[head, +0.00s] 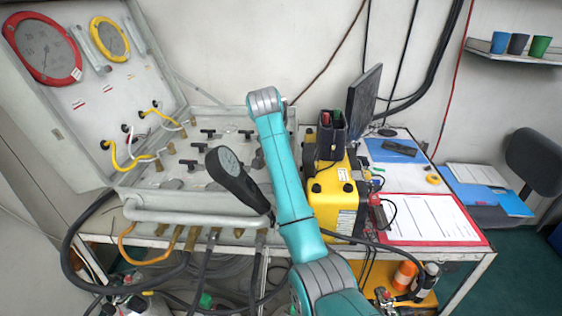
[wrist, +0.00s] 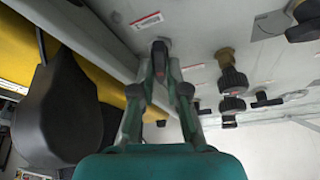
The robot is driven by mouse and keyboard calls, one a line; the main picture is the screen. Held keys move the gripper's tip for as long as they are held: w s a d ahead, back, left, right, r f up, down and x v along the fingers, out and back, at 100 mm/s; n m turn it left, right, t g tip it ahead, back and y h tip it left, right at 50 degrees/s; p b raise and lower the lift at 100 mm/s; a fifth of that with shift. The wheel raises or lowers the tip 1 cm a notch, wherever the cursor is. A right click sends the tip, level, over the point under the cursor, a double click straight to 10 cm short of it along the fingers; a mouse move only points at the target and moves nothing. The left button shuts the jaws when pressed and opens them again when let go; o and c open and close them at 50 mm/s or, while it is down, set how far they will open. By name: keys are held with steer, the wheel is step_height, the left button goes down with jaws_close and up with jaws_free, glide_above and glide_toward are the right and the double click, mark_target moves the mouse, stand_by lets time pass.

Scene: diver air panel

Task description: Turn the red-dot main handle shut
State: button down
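In the wrist view, a dark handle with a red mark (wrist: 159,58) stands on the grey panel (wrist: 195,40). My gripper (wrist: 160,72) is at it, one finger on each side of the handle. Whether the fingers touch it or leave small gaps is not clear. A label with a red stripe (wrist: 146,20) is beside the handle. In the head view, my teal arm reaches over the open panel case (head: 185,212), and my gripper and the red-marked handle are hidden.
Several black valve handles (wrist: 232,80) on brass stems stand right of my gripper. A yellow box (head: 333,197) is right of the case. Hoses (head: 205,262) hang from its front. A clipboard (head: 430,218) lies on the table at right.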

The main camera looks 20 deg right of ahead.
steer(key=shift+m, duration=0.3)
steer(key=shift+w+a+m+g+h, duration=0.15)
steer(key=shift+m+g+h, duration=0.3)
steer(key=shift+m, duration=0.75)
steer(key=m, duration=0.1)
steer(key=m+g, duration=0.1)
steer(key=m, duration=0.1)
steer(key=shift+w+r+m+h, duration=0.1)
steer(key=shift+w+m+h, duration=0.05)
steer(key=shift+m+h, duration=0.15)
steer(key=m, duration=0.1)
steer(key=m+g, duration=0.1)
steer(key=m, duration=0.1)
steer(key=shift+w+m+g, duration=0.25)
steer(key=shift+m, duration=0.05)
steer(key=shift+w+a+m+g, duration=0.1)
steer(key=shift+m+g, duration=0.5)
steer(key=shift+m, duration=1)
steer(key=c, duration=1.4)
jaws_free()
steer(key=shift+c, duration=0.2)
